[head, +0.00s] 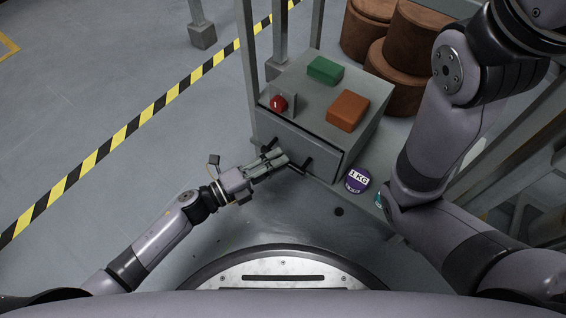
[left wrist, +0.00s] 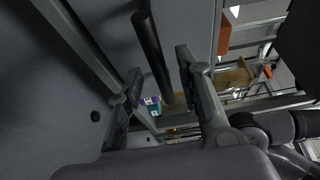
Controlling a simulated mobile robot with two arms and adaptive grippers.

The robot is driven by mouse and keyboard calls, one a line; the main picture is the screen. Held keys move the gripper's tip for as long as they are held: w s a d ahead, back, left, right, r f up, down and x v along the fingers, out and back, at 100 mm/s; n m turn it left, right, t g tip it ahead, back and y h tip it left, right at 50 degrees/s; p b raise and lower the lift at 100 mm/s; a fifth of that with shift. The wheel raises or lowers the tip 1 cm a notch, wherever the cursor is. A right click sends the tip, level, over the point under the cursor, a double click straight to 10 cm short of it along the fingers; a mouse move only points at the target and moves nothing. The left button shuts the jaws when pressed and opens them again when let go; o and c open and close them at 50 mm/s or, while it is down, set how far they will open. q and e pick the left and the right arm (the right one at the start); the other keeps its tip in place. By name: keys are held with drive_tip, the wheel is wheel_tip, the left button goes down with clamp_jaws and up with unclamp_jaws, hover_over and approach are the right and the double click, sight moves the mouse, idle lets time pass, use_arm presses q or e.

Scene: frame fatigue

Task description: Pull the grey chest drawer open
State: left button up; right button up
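The grey chest (head: 372,92) stands at the centre of the head view, with its drawer front (head: 322,159) facing me. A dark line runs along the drawer's top edge; I cannot tell whether it is slightly open. The drawer has a dark bar handle (head: 304,167), partly hidden by my left gripper (head: 283,160). In the left wrist view the handle (left wrist: 153,55) passes between the two fingers of my left gripper (left wrist: 160,95). The fingers are apart, with visible gaps beside the bar. My right arm rises at the right; its gripper is not in view.
On the chest top are a green block (head: 325,70), an orange block (head: 347,110) and a red button (head: 279,103). A purple 1 KG weight (head: 357,180) is right of the drawer. Brown round containers (head: 392,65) stand behind. The floor at left is clear beyond metal posts.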

use_arm(q)
drive_tip(key=shift+x, duration=1.2)
drive_tip(key=shift+c, duration=0.5)
clamp_jaws()
